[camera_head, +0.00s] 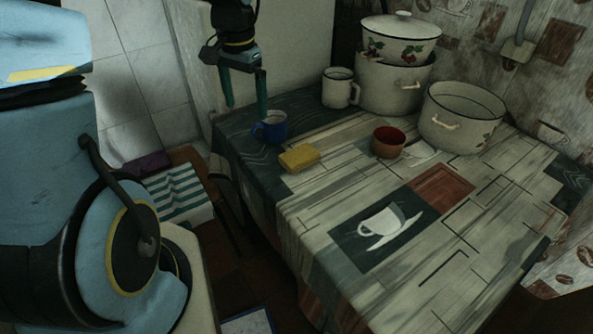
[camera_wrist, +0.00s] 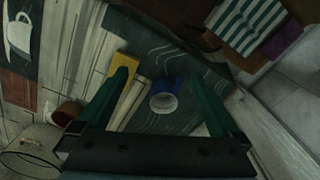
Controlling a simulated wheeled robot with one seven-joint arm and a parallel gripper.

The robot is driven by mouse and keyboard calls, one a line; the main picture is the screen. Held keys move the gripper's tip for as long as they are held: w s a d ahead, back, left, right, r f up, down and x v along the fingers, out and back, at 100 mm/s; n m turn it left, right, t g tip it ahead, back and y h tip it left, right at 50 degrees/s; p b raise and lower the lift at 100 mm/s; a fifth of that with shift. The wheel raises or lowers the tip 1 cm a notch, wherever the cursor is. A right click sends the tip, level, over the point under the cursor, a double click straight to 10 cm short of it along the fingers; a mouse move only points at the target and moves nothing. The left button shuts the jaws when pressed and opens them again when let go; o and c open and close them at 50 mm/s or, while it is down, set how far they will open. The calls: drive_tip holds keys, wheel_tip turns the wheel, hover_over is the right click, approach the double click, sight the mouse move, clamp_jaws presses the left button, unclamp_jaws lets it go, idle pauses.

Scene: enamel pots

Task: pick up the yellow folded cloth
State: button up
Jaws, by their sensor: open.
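The yellow folded cloth (camera_head: 299,158) lies flat on the patterned tablecloth near the table's left edge. It also shows in the wrist view (camera_wrist: 125,88), partly hidden behind one green finger. My gripper (camera_head: 246,98) is open and empty, above the table's back left corner. In the head view it is above and left of the cloth, apart from it. In the wrist view the fingers of my gripper (camera_wrist: 167,100) spread on either side of a blue mug (camera_wrist: 165,90), which sits below. The blue mug (camera_head: 270,126) stands just behind and left of the cloth.
A brown bowl (camera_head: 388,141) stands right of the cloth. A white mug (camera_head: 340,88), a stacked pot with lidded bowl (camera_head: 392,80) and an open enamel pot (camera_head: 462,116) stand behind. A stool with a striped cloth (camera_head: 180,190) is left of the table. The table's front is clear.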

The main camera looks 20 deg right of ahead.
drive_tip(key=s+d+f+m+b, duration=0.25)
drive_tip(key=d+f+m, duration=0.35)
drive_tip(key=d, duration=0.6)
drive_tip(key=n, duration=0.1)
hover_over(299, 154)
wheel_tip(299, 154, down, 5)
drive_tip(key=shift+w+a+r, duration=0.1)
drive_tip(key=shift+w, duration=0.05)
drive_tip(key=shift+f+p, duration=0.65)
drive_tip(key=shift+f, duration=2.3)
drive_tip(key=c, duration=1.2)
drive_tip(key=shift+r, duration=0.1)
wheel_tip(299, 154, up, 10)
drive_tip(key=shift+f+b, duration=0.1)
drive_tip(key=shift+b, duration=0.45)
drive_tip(key=o, duration=0.8)
drive_tip(key=c, duration=0.6)
drive_tip(key=shift+s, duration=0.2)
